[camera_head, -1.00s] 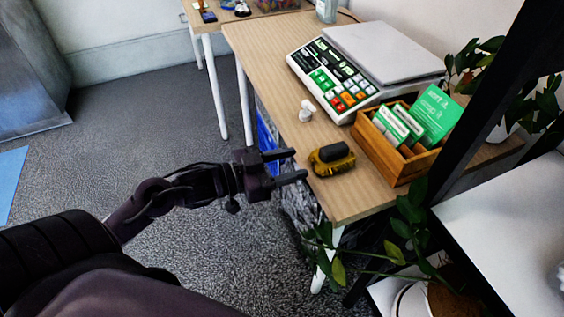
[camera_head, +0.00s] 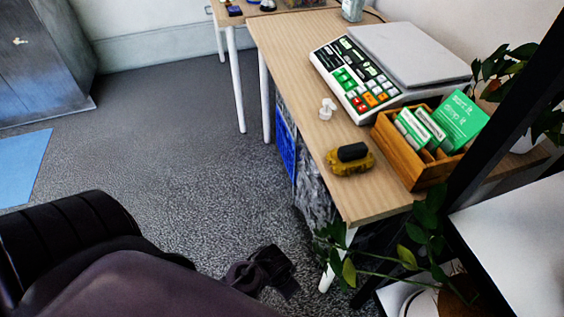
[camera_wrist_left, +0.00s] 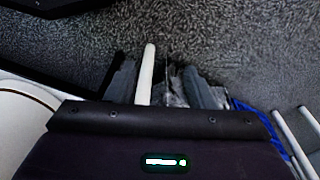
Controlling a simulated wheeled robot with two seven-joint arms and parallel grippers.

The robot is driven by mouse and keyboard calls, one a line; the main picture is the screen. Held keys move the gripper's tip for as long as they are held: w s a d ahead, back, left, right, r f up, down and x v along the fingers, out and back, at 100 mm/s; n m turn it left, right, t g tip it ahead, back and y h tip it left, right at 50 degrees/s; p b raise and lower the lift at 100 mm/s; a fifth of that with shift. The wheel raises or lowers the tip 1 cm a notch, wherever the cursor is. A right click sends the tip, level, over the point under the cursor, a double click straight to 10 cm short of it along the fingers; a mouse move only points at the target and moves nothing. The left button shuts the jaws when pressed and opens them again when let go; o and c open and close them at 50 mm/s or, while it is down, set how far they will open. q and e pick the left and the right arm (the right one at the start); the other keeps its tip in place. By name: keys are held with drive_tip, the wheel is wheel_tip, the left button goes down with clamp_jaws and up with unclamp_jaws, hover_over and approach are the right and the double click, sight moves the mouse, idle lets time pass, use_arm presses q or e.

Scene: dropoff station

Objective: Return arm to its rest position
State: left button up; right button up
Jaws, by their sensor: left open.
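My left gripper (camera_head: 275,272) is low in the head view, below the front edge of the wooden table (camera_head: 385,208) and over the carpet. Most of my left arm is hidden behind my own dark body at the lower left. In the left wrist view the two fingers of the gripper (camera_wrist_left: 164,85) stand apart with nothing held between them. A white table leg (camera_wrist_left: 147,72) shows behind that gap. My right gripper is in neither view.
On the table are a yellow-and-black object (camera_head: 350,160), a small white piece (camera_head: 327,108), a scale (camera_head: 410,55) and a wooden card box (camera_head: 400,155). A plant (camera_head: 425,225) and a white shelf (camera_head: 515,230) are at right.

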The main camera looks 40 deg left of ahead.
use_arm(q)
drive_tip(key=shift+s, duration=0.2)
idle(0.3)
drive_tip(key=s+a+f+p, duration=0.3)
drive_tip(key=s+f+p, duration=0.2)
drive_tip(key=s+p, duration=0.3)
drive_tip(key=s+a+f+p, duration=0.3)
drive_tip(key=s+f+p, duration=0.2)
drive_tip(key=s+p, duration=0.3)
drive_tip(key=shift+s+g+y+p, duration=0.3)
drive_tip(key=shift+s, duration=0.75)
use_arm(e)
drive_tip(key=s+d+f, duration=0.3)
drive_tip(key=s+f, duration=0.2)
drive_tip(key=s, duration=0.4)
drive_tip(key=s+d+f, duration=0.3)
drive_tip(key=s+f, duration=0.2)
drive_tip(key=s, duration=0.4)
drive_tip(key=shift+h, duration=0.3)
use_arm(q)
drive_tip(key=shift+f, duration=0.1)
drive_tip(key=shift+c, duration=0.3)
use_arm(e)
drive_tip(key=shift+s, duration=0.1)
